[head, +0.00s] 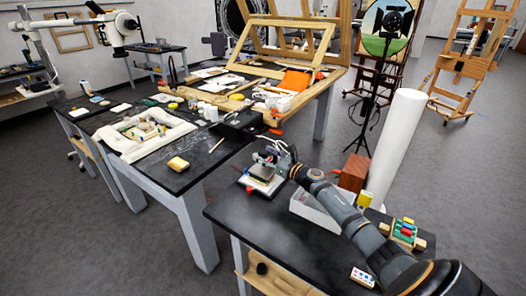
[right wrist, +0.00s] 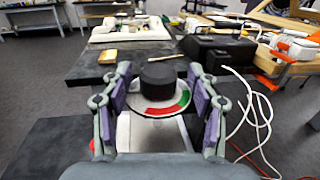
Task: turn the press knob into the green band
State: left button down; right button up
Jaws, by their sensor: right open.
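The press (head: 261,184) stands near the far edge of the dark front table, partly covered by my right gripper in the head view. In the right wrist view its round black knob (right wrist: 160,74) sits above a dial with a red band (right wrist: 150,111) and a green band (right wrist: 183,97) at the right. My right gripper (right wrist: 159,82) is open, with one purple-padded finger on each side of the knob. Gaps show between the fingers and the knob. No pointer mark on the knob can be made out. My left gripper is not in view.
A white open bin (head: 318,212) stands right of the press, under my right arm. A colourful block rack (head: 404,232) lies farther right. A second table (head: 190,175) stands behind.

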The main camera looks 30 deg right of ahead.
jog(key=shift+w+a+f, duration=0.1)
jog(key=shift+w+a, duration=0.1)
jog(key=shift+w, duration=0.25)
jog(key=shift+c, duration=0.4)
jog(key=c, duration=1.1)
